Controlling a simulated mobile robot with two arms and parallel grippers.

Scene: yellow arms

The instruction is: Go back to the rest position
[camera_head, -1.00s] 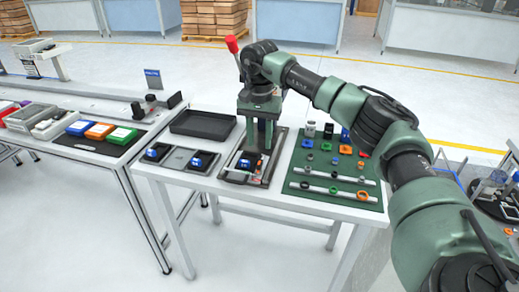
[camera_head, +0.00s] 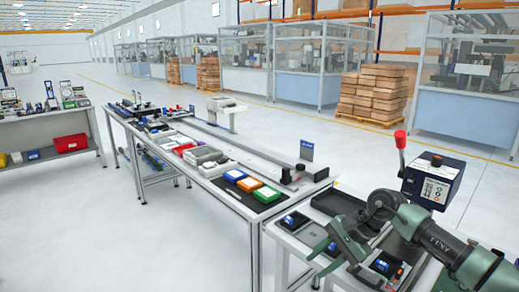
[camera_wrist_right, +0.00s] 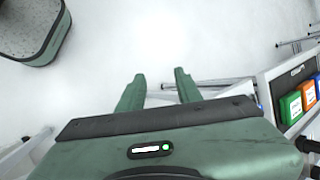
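My right gripper (camera_head: 322,254) is at the lower right of the head view, in front of the small work table (camera_head: 283,240). The arm is dark green and comes in from the lower right corner. In the right wrist view the two green fingers (camera_wrist_right: 158,76) stand apart with nothing between them, over pale floor. My left gripper is in neither view.
A red-knobbed lever (camera_head: 400,140) and a dark control box (camera_head: 433,178) stand behind my right arm. The long bench (camera_head: 262,205) holds green, orange and blue boxes, also in the wrist view (camera_wrist_right: 291,106). Open floor (camera_head: 150,240) lies at left.

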